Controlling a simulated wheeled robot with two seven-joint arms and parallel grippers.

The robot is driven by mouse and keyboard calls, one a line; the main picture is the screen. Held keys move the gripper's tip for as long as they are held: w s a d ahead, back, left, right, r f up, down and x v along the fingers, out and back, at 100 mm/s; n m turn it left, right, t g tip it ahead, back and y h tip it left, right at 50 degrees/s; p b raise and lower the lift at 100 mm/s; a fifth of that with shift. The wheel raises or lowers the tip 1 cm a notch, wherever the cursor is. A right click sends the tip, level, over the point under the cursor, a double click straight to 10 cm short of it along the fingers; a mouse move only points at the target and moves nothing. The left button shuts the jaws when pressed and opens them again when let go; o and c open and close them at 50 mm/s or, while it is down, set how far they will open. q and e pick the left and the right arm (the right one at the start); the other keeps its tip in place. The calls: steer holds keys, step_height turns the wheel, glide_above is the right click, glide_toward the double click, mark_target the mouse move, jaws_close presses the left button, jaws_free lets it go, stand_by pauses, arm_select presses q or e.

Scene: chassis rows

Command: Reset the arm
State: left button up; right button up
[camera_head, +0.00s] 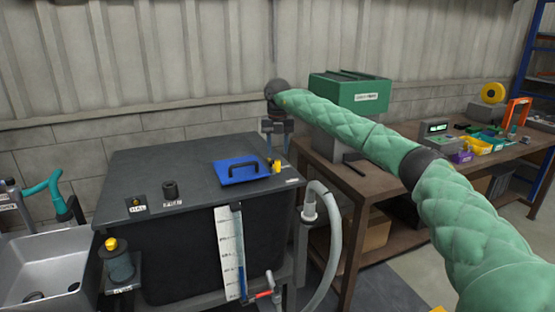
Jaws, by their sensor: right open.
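My right arm (445,205), in a green quilted sleeve, comes in from the lower right and reaches up to the middle of the view. My right gripper (277,146) hangs from its dark wrist, pointing down near the right back corner of the black tank (150,160). It is open, and I see nothing between its fingers. I cannot tell its exact height above the tank's edge. My left gripper is not in view.
A blue handled lid (241,172) lies on the tank top. A grey sink (45,270) stands at left. A wooden workbench (362,183) at right holds a green box (350,92), a scale (437,135) and small coloured bins. A grey hose (331,240) hangs beside the tank.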

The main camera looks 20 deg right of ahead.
steer(key=shift+r, duration=0.85)
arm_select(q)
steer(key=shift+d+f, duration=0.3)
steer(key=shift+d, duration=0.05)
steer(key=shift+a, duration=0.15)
